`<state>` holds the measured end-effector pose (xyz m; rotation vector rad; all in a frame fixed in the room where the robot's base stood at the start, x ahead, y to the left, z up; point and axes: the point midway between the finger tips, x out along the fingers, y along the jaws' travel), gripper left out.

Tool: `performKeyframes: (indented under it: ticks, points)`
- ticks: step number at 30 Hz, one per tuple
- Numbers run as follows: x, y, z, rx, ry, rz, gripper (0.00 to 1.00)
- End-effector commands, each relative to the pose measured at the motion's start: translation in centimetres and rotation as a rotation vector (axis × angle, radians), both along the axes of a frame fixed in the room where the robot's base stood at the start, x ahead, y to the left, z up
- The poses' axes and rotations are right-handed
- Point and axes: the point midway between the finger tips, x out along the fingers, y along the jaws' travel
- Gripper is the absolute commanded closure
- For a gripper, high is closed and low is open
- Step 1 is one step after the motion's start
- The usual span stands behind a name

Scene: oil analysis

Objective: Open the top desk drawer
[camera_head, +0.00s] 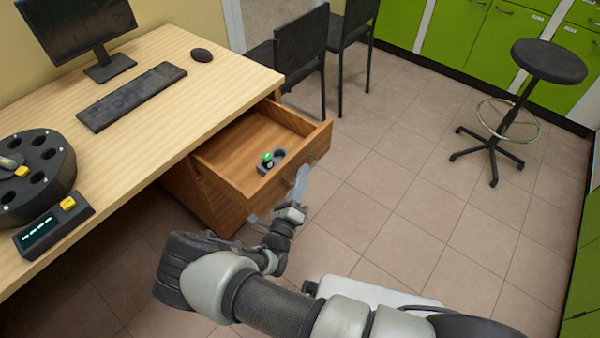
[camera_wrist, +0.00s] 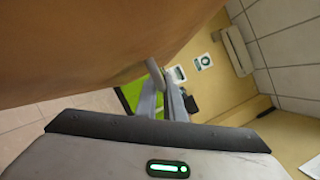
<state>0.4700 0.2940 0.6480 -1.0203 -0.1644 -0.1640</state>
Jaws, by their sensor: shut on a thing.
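The top desk drawer (camera_head: 316,147) is pulled well out from under the desk, and its inside shows. My gripper (camera_head: 299,184) is at the outer face of the drawer front. In the wrist view, the brown drawer front (camera_wrist: 100,50) fills the upper left, and a grey handle (camera_wrist: 153,70) stands out from it. My gripper also shows in the wrist view (camera_wrist: 163,98), with its fingers shut on the handle. In the head view the handle is hidden or too small to make out.
A small grey holder (camera_head: 262,169) with a green-topped item (camera_head: 267,158) sits in the drawer. The desk (camera_head: 190,110) carries a monitor, keyboard, mouse and round black device. Black chairs (camera_head: 302,45) stand beyond the drawer. A stool (camera_head: 548,62) stands right. Tiled floor (camera_head: 400,200) before the drawer is clear.

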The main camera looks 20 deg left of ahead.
Motion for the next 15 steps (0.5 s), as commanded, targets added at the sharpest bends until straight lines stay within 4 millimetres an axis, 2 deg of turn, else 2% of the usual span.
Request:
performKeyframes:
  ticks: [11, 12, 13, 15]
  points:
    - [-0.15, 0.06, -0.04, 0.002, 0.001, 0.002, 1.0]
    - [-0.15, 0.06, -0.04, 0.002, 0.001, 0.002, 0.9]
    - [-0.14, 0.06, -0.04, 0.002, 0.001, 0.002, 0.85]
    - [-0.13, 0.05, -0.04, 0.002, 0.0, 0.002, 0.84]
